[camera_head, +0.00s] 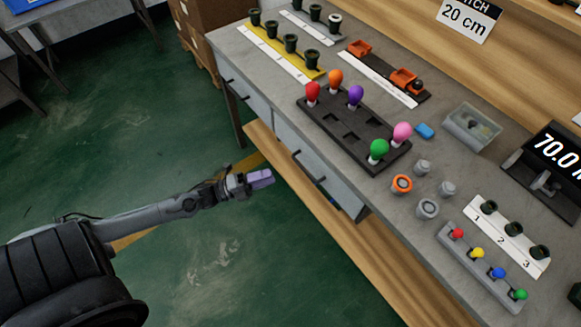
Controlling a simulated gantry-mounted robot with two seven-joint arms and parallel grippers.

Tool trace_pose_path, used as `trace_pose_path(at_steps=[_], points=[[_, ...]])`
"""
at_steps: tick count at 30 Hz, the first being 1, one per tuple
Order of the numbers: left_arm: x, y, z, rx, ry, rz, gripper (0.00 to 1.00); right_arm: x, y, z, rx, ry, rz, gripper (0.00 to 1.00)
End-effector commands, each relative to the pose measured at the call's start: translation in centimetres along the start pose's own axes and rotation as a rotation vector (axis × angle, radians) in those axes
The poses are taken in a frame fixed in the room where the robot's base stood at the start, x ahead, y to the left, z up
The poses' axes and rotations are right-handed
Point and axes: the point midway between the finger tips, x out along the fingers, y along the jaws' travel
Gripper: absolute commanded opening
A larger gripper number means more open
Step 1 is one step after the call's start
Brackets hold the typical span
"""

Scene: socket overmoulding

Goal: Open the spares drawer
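The workbench (232,42) has two grey drawer fronts with dark bar handles on its near side. One drawer front (246,97) is at the upper left. The other drawer front (300,146) is nearer the middle, with its handle (308,168) facing the aisle. I see no label telling which is the spares drawer. My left gripper (263,179) is out over the floor, a little left of the middle drawer's handle and apart from it. Its pale purple tips look close together, but any gap is too small to tell. My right gripper is not in view.
A wooden lower shelf (345,262) runs beneath the drawers. On the benchtop are a black tray (345,128) with coloured bulbs, a clear bin (472,127), a scale (548,165) and several sockets. The green floor (225,250) around my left arm is clear.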

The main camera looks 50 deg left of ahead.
Motion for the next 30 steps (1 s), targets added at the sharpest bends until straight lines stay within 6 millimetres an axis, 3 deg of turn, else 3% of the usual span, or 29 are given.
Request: trace_pose_path(at_steps=[18,30], points=[[8.6,0.1,-0.1,0.001,0.003,-0.007,0.38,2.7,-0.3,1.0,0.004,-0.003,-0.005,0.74],[10.4,-0.1,-0.1,0.001,0.002,-0.003,0.38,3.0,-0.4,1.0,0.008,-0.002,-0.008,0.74]])
